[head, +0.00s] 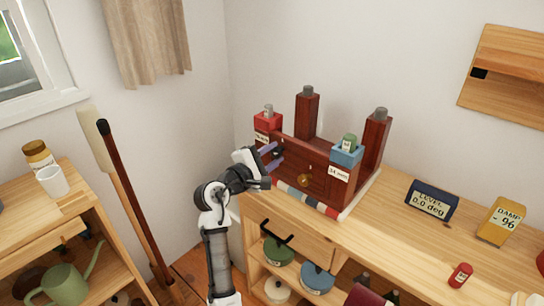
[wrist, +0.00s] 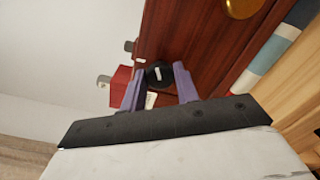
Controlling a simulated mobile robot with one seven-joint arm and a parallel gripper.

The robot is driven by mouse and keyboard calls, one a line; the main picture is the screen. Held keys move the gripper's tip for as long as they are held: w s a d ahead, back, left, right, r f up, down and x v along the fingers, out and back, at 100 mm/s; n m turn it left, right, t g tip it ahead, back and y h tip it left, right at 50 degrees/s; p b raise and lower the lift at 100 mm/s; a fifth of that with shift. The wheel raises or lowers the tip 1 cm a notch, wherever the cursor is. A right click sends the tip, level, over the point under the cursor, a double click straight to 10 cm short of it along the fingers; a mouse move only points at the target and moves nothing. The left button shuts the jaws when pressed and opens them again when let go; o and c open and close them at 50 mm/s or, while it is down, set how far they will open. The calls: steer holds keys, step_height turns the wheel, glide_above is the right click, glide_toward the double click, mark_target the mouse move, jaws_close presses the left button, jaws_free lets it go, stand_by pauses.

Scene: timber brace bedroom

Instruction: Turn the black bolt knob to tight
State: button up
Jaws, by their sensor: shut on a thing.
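The black bolt knob (wrist: 158,74), with a pale mark on its face, is on the dark red wooden brace board (wrist: 195,45). In the head view the knob (head: 279,153) shows small and dark at the board's left part. My gripper (head: 273,156) reaches it from the left front. In the wrist view the two purple fingers of my gripper (wrist: 159,72) stand on either side of the knob, shut on it. The fingers partly hide its sides, and I cannot read how tight it is.
A brass knob (head: 304,180) is to the right on the board. A red block (head: 268,121) and a blue block (head: 346,153) sit at its ends, with two posts behind. A level display (head: 432,200) and a yellow "DAMP" box (head: 500,222) stand right on the wooden bench (head: 400,235).

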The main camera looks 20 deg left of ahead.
steer(key=m+b, duration=0.2)
steer(key=m, duration=0.1)
steer(key=m+b, duration=0.2)
steer(key=m, duration=0.1)
steer(key=shift+f+m, duration=0.2)
steer(key=shift+m, duration=0.2)
steer(key=m+b, duration=0.2)
steer(key=m, duration=0.1)
steer(key=shift+m+b, duration=0.3)
steer(key=shift+b, duration=0.05)
steer(key=m+b, duration=0.2)
steer(key=m, duration=0.1)
steer(key=shift+m+b, duration=0.3)
steer(key=shift+b, duration=0.1)
steer(key=m+b, duration=0.4)
steer(key=m, duration=0.1)
steer(key=shift+r+m+b, duration=0.1)
steer(key=shift+m+b, duration=1.5)
steer(key=shift+m, duration=0.9)
steer(key=shift+r, duration=0.1)
steer(key=o, duration=1)
steer(key=shift+c, duration=0.2)
